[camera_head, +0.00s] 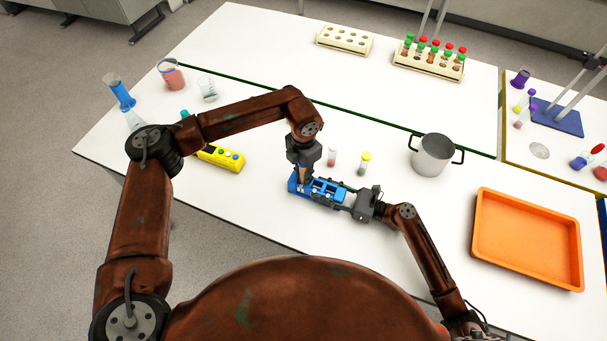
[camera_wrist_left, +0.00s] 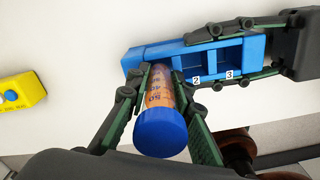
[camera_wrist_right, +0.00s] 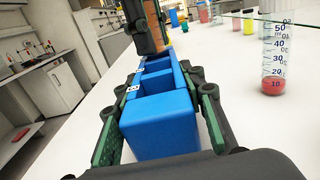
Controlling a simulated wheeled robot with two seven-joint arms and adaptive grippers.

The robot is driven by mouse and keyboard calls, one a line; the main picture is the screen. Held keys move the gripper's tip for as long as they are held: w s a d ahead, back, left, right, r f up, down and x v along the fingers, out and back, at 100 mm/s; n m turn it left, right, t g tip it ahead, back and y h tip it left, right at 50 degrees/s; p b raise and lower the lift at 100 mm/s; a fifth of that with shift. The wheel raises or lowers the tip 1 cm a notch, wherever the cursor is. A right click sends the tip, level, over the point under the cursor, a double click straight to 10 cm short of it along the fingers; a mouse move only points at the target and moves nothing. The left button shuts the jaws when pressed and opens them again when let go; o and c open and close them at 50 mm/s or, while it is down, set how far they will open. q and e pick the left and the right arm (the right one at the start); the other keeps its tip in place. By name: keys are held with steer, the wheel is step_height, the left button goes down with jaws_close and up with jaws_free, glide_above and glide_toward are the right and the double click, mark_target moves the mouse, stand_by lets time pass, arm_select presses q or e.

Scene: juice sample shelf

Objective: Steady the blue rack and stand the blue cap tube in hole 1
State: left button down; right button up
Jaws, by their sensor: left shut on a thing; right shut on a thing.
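The blue rack (camera_head: 325,189) lies on the white table in front of me. My right gripper (camera_wrist_right: 155,95) is shut across its near end, one finger along each long side. My left gripper (camera_wrist_left: 160,85) is shut on the blue cap tube (camera_wrist_left: 160,92), which holds orange-brown contents. The tube is over the rack's far end, beside the compartments marked 2 and 3, and covers hole 1 in the left wrist view. In the right wrist view the tube (camera_wrist_right: 154,20) looks nearly upright. I cannot tell whether its bottom is inside the hole.
A metal pot (camera_head: 433,155) and an orange tray (camera_head: 525,238) are to the right. A yellow box with buttons (camera_head: 220,158) is to the left. The table's front edge is close.

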arm_select(q)
steer(key=shift+f, duration=0.65)
stand_by(0.5)
steer(key=shift+r, duration=0.1)
steer(key=shift+r, duration=0.6)
steer(key=c, duration=1.6)
jaws_free()
step_height(320, 180, up, 12)
